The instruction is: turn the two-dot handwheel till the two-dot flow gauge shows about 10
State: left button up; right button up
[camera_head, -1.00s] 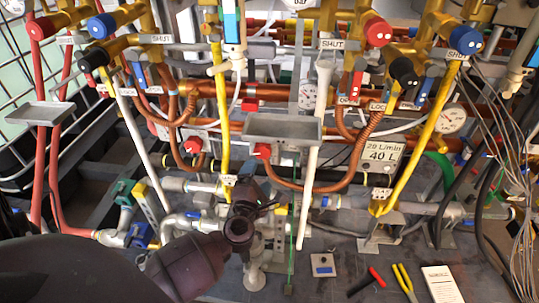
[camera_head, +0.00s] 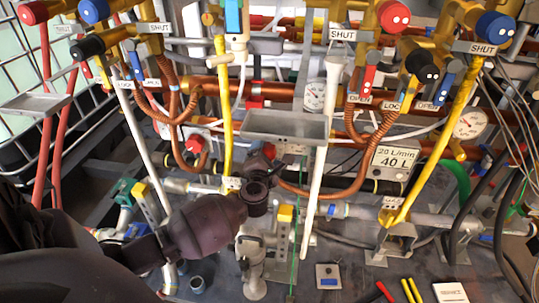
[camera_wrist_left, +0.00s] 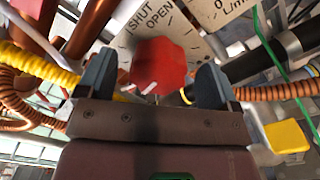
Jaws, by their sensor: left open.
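A red handwheel (camera_wrist_left: 158,66) with pale marks on its lower rim sits in front of a plate marked SHUT and OPEN in the left wrist view. In the head view it is mostly hidden behind my left gripper (camera_head: 262,172). My left gripper is open; its two fingers also show in the left wrist view (camera_wrist_left: 154,85), one each side of the handwheel. I cannot tell whether they touch it. Two round dials show in the head view, a small one (camera_head: 314,96) and a larger one (camera_head: 469,124); their dots and readings are too small to tell. My right gripper is not in view.
Red (camera_head: 393,16), black (camera_head: 422,66) and blue (camera_head: 495,27) two-dot knobs sit at upper right. A grey tray (camera_head: 285,126) is just above my left gripper. A white pipe (camera_head: 318,165) stands to its right. A 20 L/min, 40 L sign (camera_head: 393,163) is further right.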

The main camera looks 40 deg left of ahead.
pick_arm(q)
jog(key=shift+w+a, duration=0.3)
jog(key=shift+w, duration=0.2)
jog(key=c, duration=0.9)
jog(key=shift+c, duration=0.2)
jog(key=shift+r+n, duration=0.1)
jog(key=shift+n, duration=0.2)
